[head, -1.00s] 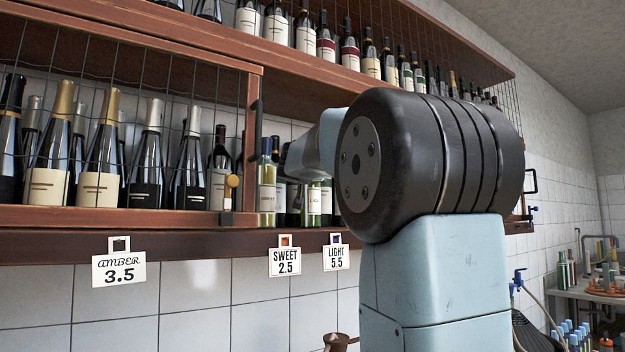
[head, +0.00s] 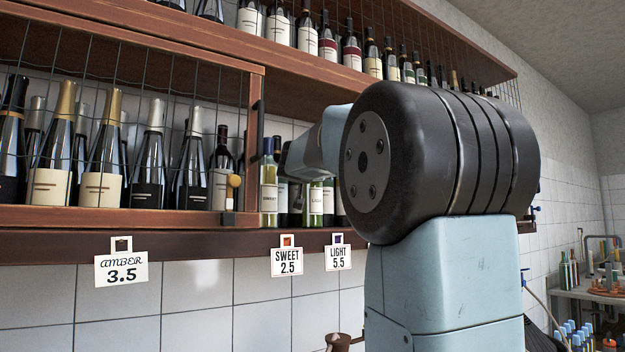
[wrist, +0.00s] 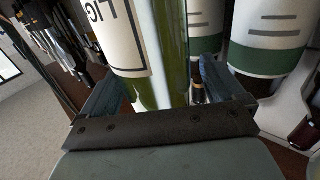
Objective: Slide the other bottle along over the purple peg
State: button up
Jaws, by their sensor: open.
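A pale green bottle labelled LIGHT (head: 315,203) stands at the front of the shelf, a little left of the purple peg (head: 338,239). The peg shows through the hole of the LIGHT 5.5 tag (head: 338,258). In the wrist view the same bottle (wrist: 168,75) stands between the spread fingers of my gripper (wrist: 160,88), which is open. In the head view my arm hides the gripper and part of the bottle. Another pale bottle (head: 268,190) stands to the left, roughly above the SWEET 2.5 tag (head: 286,262) and its orange peg (head: 287,240).
Dark bottles stand behind the pale ones. White-labelled bottles with green bands (wrist: 268,60) are close right of my gripper in the wrist view. A wooden post (head: 252,140) and wire mesh bound the opening on the left. An AMBER 3.5 tag (head: 121,268) hangs farther left.

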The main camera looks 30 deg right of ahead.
jog(key=v, duration=1.2)
jog(key=shift+s+a, duration=0.2)
jog(key=shift+s, duration=0.1)
jog(key=v, duration=0.7)
dwell(1.0)
jog(key=shift+s, duration=0.1)
jog(key=v, duration=0.6)
jog(key=shift+s+a, duration=0.25)
jog(key=shift+s, duration=0.05)
dwell(0.7)
dwell(0.4)
